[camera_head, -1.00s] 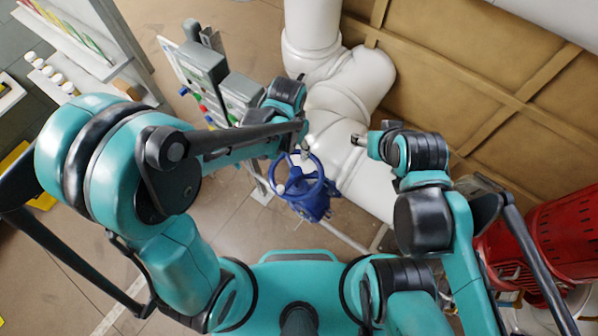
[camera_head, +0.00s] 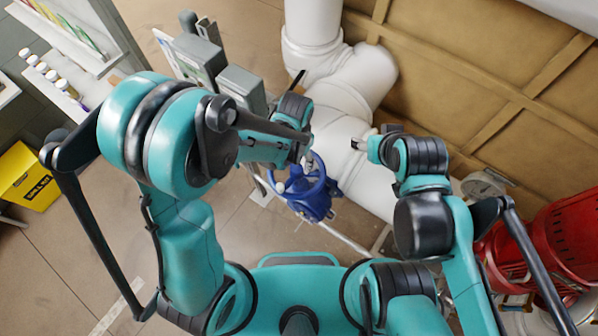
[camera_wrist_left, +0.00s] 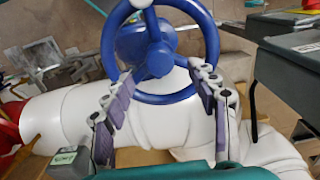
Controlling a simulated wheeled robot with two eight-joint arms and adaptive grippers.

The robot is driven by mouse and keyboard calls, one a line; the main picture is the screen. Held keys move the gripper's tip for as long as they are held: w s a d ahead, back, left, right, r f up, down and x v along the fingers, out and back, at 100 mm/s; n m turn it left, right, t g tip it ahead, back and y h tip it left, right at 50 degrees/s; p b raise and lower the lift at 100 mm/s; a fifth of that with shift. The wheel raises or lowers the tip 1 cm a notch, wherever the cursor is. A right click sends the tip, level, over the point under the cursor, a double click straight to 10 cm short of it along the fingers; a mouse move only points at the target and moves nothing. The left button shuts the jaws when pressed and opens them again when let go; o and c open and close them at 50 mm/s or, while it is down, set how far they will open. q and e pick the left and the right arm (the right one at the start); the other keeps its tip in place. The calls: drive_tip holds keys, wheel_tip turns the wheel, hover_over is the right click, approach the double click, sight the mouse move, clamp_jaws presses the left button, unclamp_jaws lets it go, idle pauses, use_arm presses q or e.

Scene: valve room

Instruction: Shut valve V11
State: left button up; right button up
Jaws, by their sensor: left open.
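The valve is a blue handwheel (camera_head: 318,186) on a blue body (camera_head: 313,206), in front of the white pipe. No V11 label is readable on it. In the left wrist view the wheel (camera_wrist_left: 209,50) fills the upper middle, with its hub and spokes showing. My left gripper (camera_head: 306,152) is at the wheel's far side in the head view. In the left wrist view its fingers (camera_wrist_left: 163,78) are apart, with the near rim between them; I cannot tell whether they touch it. My right gripper (camera_head: 358,143) is right of the wheel, apart from it; its jaws are too small to read.
Thick white pipes (camera_head: 345,80) run behind the valve. Grey boxes (camera_head: 240,88) stand to its left. A red machine (camera_head: 550,245) is at right, a yellow bin (camera_head: 30,180) at far left. Floor is clear left of the valve.

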idle(0.4)
use_arm(q)
drive_tip(key=n+b, duration=0.1)
drive_tip(key=n, duration=0.2)
drive_tip(key=shift+f, duration=0.1)
drive_tip(key=n+b, duration=0.1)
drive_tip(key=n, duration=0.2)
drive_tip(key=shift+n+b, duration=0.35)
drive_tip(key=shift+n, duration=0.85)
drive_tip(key=n+b, duration=0.1)
drive_tip(key=n, duration=0.3)
drive_tip(key=n+b, duration=0.1)
drive_tip(key=n, duration=0.2)
drive_tip(key=shift+n, duration=0.3)
